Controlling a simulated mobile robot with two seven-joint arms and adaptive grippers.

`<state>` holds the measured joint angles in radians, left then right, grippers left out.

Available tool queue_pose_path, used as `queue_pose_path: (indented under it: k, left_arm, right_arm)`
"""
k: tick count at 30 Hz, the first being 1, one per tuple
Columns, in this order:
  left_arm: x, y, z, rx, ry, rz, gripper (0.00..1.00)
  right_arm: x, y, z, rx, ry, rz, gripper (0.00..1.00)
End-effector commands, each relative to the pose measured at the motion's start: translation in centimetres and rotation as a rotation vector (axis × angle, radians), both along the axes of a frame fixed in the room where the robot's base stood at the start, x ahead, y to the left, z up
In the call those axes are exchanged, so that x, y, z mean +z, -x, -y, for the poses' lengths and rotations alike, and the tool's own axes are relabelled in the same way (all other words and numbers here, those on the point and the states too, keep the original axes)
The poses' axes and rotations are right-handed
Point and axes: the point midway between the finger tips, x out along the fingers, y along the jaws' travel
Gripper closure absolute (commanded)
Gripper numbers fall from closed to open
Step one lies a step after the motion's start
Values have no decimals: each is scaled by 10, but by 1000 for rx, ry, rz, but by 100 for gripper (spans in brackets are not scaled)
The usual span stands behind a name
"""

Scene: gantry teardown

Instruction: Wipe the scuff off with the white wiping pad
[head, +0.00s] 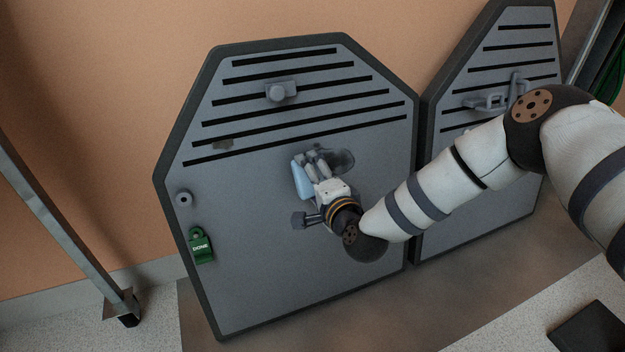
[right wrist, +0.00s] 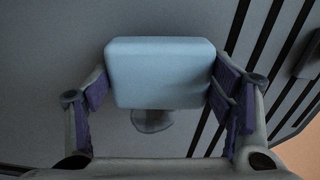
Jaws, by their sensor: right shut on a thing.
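The wiping pad (head: 302,180), a pale bluish-white block, is held in my right gripper (head: 315,170) in front of the left grey panel (head: 270,240). In the right wrist view the pad (right wrist: 160,72) sits between the two fingers, which are shut on it. A small brownish smudge (head: 222,145), which looks like the scuff, lies on the slotted upper left of the panel. It is up and to the left of the pad and uncovered. I cannot tell whether the pad touches the panel. My left gripper is out of view.
A knob (head: 281,92) sticks out near the panel's top. A round fitting (head: 184,199) and a green tag reading DONE (head: 201,245) are at its left edge. A second panel (head: 490,120) with a handle (head: 490,102) stands to the right. A metal post (head: 60,215) stands left.

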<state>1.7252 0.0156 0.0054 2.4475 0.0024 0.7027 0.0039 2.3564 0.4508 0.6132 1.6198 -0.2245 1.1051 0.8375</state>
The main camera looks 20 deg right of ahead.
Motion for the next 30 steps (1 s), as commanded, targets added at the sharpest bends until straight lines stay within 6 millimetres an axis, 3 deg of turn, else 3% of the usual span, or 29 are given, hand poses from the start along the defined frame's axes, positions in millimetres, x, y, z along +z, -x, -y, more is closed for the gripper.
queue_pose_path:
  k: [30]
  left_arm:
    - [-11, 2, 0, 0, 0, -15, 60]
  right_arm:
    - [-5, -20, -1, -1, 0, 1, 48]
